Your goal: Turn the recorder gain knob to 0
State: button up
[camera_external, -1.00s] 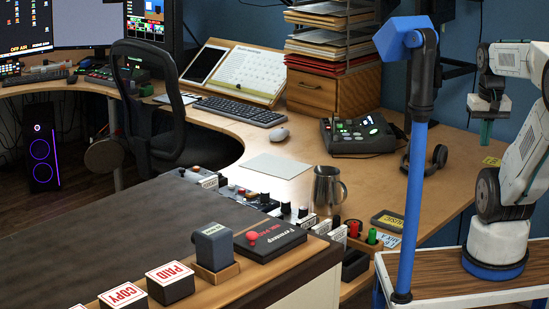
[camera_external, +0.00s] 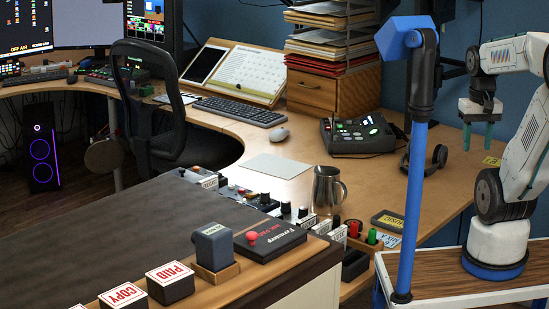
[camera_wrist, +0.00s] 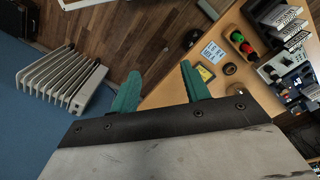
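My gripper (camera_external: 478,132) is in the air at the right, above the desk's right end, with its two teal fingers apart and nothing between them. In the wrist view the fingers of my gripper (camera_wrist: 160,72) are also spread and empty. A row of small black knobs with white label cards runs along the ledge at centre; one black knob (camera_external: 285,208) stands left of the steel jug. My gripper is well to the right of this row and touches none of it. I cannot tell which knob is the recorder gain, and its setting is too small to read.
A steel jug (camera_external: 327,189) stands close behind the knobs. A blue post (camera_external: 414,190) rises between my gripper and the knobs. Red and green markers (camera_external: 372,237) sit in a holder by the ledge. A black console (camera_external: 358,134) and headphones (camera_external: 438,155) lie farther back.

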jog(key=w+a+f+n+g, duration=0.1)
jog(key=w+a+n+g, duration=0.15)
jog(key=w+a, duration=0.7)
jog(key=m+t, duration=0.2)
send_over(265, 192)
jog(key=f, duration=1.7)
jog(key=shift+a+f, duration=0.1)
jog(key=shift+a, duration=0.1)
jog(key=shift+d+f, duration=0.1)
jog(key=shift+f, duration=0.1)
notch_tip(265, 192, down, 8)
jog(key=shift+d+r, duration=0.1)
jog(key=shift+r, duration=0.1)
jog(key=c, duration=1)
